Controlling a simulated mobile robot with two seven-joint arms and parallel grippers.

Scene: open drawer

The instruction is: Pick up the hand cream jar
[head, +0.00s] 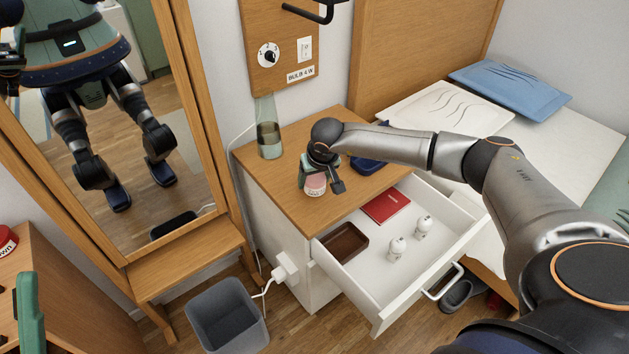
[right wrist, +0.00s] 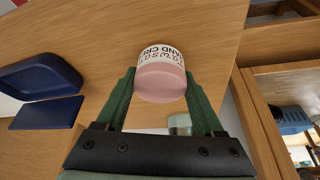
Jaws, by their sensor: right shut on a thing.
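The hand cream jar (head: 315,185) is small and pink with a white label. It is at the nightstand top, near the edge above the open drawer; I cannot tell whether it touches the wood. My right gripper (head: 320,183) reaches down to it with one finger on each side and is shut on it. In the right wrist view the jar (right wrist: 160,78) sits between the green fingertips, its label partly readable. A green piece (head: 31,312) at the left edge of the head view looks like part of my left gripper; its jaws cannot be made out.
The nightstand (head: 262,172) carries a glass bottle (head: 269,140) and a dark blue tray (head: 368,165). A mirror, a grey bin (head: 228,318) and a bed stand around.

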